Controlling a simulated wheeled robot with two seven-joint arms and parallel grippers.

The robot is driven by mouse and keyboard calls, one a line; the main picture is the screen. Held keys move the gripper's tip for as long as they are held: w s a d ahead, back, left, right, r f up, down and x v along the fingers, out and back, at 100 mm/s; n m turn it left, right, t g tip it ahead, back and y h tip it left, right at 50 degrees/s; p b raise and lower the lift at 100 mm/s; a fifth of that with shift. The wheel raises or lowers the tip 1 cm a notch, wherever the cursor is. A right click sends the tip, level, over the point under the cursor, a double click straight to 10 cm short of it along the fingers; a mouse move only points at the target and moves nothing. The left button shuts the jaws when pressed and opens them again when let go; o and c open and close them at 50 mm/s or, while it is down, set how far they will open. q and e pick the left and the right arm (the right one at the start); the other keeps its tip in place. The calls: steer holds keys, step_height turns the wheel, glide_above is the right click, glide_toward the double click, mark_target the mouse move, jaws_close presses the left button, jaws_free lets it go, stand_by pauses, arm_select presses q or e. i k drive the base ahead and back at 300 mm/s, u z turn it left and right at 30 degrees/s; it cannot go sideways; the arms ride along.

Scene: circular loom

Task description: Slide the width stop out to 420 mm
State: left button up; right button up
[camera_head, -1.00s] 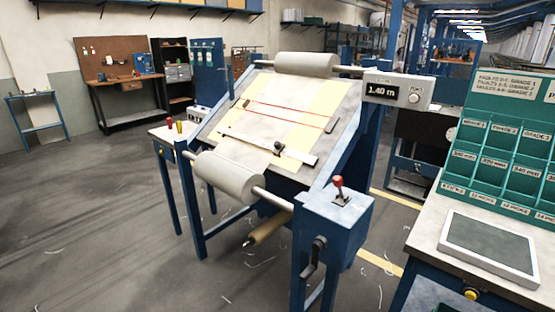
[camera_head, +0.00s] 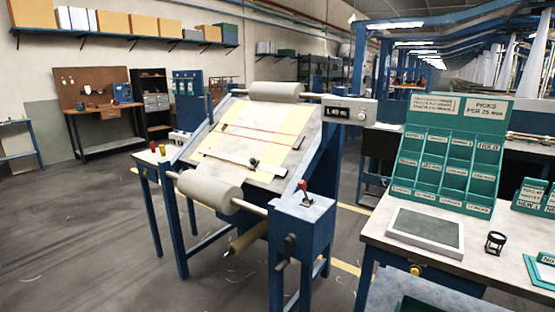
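A sloped inspection board (camera_head: 285,180) on a blue frame stands in the middle of the view. A pale bar (camera_head: 222,158) lies across its lower part, with a small dark knob (camera_head: 253,162) near the bar's right end. I cannot tell whether this bar is the width stop, and no 420 mm mark is readable. Yellowish cloth with red lines (camera_head: 265,133) lies on the board above the bar. Neither of my grippers is in view.
A blue post with a red-topped lever (camera_head: 304,190) stands at the frame's front right. On the right, a table (camera_head: 385,238) bears a green compartment rack (camera_head: 447,160), a grey-topped pad (camera_head: 425,232) and a small black loupe (camera_head: 495,242). The floor at left is open.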

mark_target(254, 162)
steer(key=z, duration=0.5)
steer(key=i, duration=0.75)
steer(key=z, duration=0.3)
